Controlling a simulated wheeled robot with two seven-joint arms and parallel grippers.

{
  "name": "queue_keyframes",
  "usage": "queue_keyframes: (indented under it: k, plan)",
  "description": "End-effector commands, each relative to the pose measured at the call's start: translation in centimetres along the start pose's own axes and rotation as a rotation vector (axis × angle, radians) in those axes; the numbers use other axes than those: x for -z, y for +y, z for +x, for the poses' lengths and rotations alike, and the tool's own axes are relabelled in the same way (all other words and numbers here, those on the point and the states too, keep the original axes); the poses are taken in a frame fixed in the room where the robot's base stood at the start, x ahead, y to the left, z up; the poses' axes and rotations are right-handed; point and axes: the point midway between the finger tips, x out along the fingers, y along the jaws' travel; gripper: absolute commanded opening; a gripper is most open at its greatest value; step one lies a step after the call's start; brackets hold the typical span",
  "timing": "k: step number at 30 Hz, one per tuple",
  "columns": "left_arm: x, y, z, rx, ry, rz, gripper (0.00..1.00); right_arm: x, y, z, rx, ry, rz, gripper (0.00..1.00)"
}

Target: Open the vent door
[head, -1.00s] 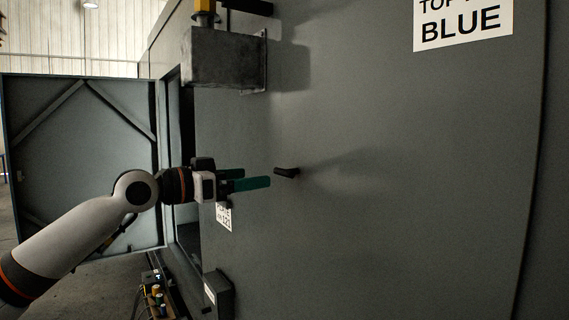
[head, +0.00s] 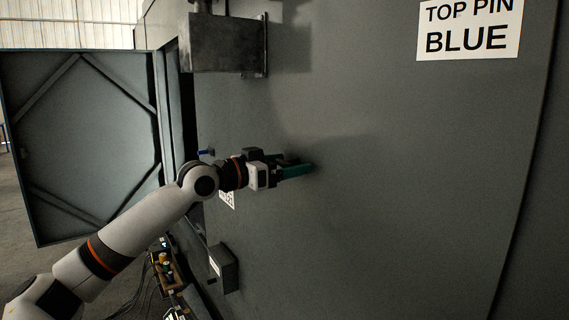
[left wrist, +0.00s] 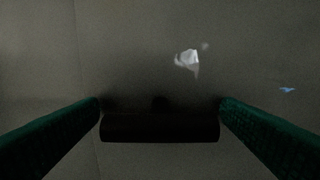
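A large flat grey panel (head: 400,180) fills the right and middle of the head view. The dark handle on it is hidden behind my left gripper (head: 302,164) in the head view. In the left wrist view the handle (left wrist: 160,128) is a short dark bar lying crosswise between my two green fingers. The fingers stand wide apart, one at each end of the bar; I cannot tell whether they touch it. The panel lies flush, with no gap visible around the handle. My right gripper is not in view.
A grey door (head: 80,140) stands swung open at the left. A metal box bracket (head: 222,45) juts out above my left arm, and a small dark box (head: 224,268) sits below. A "TOP PIN BLUE" sign (head: 468,30) is at upper right.

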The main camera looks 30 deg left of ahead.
Motion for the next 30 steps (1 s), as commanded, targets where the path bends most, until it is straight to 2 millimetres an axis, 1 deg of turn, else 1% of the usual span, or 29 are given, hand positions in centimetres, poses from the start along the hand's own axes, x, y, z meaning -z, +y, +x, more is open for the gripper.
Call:
queue_keyframes:
  k: [1,7,13,17,23,30]
  plan:
    - [0.00,0.01,-0.02,0.000,0.000,0.000,0.79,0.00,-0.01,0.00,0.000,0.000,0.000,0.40]
    - [-0.01,0.02,-0.03,0.000,0.000,0.000,0.46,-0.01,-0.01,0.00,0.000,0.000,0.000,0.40]
    - [-0.03,0.03,-0.04,0.000,0.000,-0.012,0.46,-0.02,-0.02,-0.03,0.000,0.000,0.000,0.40]
    - [-0.05,0.04,-0.05,-0.001,0.000,-0.050,0.46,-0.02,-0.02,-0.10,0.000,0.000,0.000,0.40]
    - [-0.06,0.01,-0.01,0.000,0.000,-0.171,0.46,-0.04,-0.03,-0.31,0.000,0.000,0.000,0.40]
    - [-0.08,0.02,-0.01,0.000,0.000,-0.374,0.46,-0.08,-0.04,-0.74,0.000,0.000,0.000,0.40]
